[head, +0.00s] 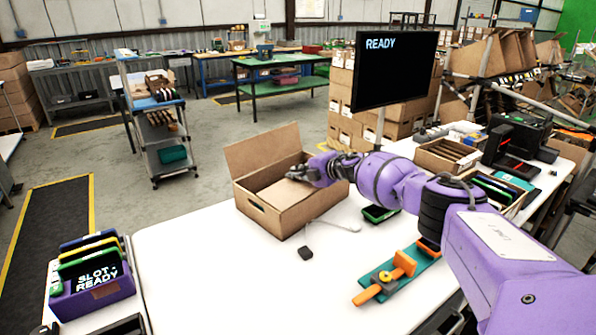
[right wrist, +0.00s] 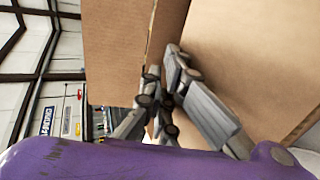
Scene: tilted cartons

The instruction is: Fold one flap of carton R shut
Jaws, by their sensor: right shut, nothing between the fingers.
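An open brown carton (head: 283,217), the only open-topped carton standing on the white table in front of me, is presumably carton R. Its back flap (head: 262,150) stands up, leaning back. A lighter cardboard panel (head: 286,192) lies inside or across the opening, below my right gripper (head: 297,173). That gripper is shut and empty at the carton's right end, its fingers over the opening. In the right wrist view the fingers (right wrist: 165,85) are close to the brown cardboard (right wrist: 240,60); I cannot tell whether they touch it. My left gripper is not in view.
A black screen reading READY (head: 393,72) stands behind the carton. A purple holder (head: 92,290) stands at the left. The table left of the carton is clear.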

